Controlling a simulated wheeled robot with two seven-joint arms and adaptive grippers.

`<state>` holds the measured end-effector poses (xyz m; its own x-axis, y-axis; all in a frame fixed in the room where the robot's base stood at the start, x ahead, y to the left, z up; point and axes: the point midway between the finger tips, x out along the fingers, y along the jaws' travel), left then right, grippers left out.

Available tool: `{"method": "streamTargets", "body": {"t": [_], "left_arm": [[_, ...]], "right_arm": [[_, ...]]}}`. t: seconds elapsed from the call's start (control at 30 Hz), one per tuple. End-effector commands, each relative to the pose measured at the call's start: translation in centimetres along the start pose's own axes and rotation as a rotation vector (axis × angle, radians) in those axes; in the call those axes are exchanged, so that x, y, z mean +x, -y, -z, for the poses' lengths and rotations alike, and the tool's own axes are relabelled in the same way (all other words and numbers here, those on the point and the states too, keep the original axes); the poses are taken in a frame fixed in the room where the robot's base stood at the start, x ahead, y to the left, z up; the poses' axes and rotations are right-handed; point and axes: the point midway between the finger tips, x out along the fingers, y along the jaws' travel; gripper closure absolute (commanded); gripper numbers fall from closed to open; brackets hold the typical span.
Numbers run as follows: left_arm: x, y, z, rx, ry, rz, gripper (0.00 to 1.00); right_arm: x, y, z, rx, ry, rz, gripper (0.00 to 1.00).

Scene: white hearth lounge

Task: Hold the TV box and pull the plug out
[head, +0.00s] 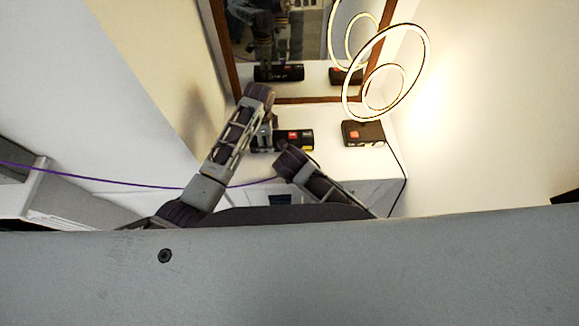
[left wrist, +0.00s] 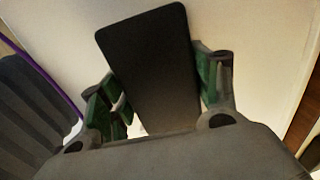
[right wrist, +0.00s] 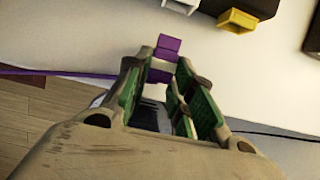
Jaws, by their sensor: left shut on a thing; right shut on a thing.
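The TV box (head: 294,139), black with a red patch, sits on the white shelf below the mirror. My left gripper (head: 266,134) is at its left part; in the left wrist view the dark box (left wrist: 150,65) lies between the green-padded fingers, shut on it. My right gripper (right wrist: 160,90) is shut on the purple plug (right wrist: 168,46), whose purple cable (right wrist: 50,73) runs off left. In the right wrist view, pale surface shows between the plug and the dark box edge above. In the head view, my right arm hides the plug.
A second black box with a red patch (head: 363,133) stands to the right on the shelf (head: 325,118). A yellow connector (right wrist: 237,20) and a white one (right wrist: 181,5) show above the plug. A ring lamp (head: 424,60) hangs before the mirror (head: 310,45). A black cable (head: 404,180) drops at right.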

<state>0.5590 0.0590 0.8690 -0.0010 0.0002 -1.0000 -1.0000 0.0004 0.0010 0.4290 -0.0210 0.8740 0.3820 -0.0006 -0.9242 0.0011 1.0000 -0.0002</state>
Motion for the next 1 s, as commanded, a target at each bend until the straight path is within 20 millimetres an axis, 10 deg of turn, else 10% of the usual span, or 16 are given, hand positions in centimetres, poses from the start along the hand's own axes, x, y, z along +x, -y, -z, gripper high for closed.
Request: {"method": "streamTargets", "body": {"t": [0.47, 0.5, 0.6, 1.0], "left_arm": [[-0.05, 0.02, 0.01, 0.000, 0.000, 0.001, 0.77], [-0.05, 0.02, 0.01, 0.000, 0.000, 0.001, 0.33], [-0.04, 0.02, 0.01, 0.000, 0.000, 0.001, 0.20], [-0.03, 0.00, 0.01, 0.000, 0.000, 0.000, 0.13]], "right_arm": [[-0.17, -0.01, 0.36, -0.001, 0.000, 0.000, 0.98], [-0.17, -0.01, 0.35, -0.001, 0.000, 0.000, 0.98], [-0.17, -0.01, 0.34, -0.001, 0.000, 0.000, 0.98], [-0.16, -0.01, 0.33, 0.000, 0.000, 0.000, 0.98]]}}
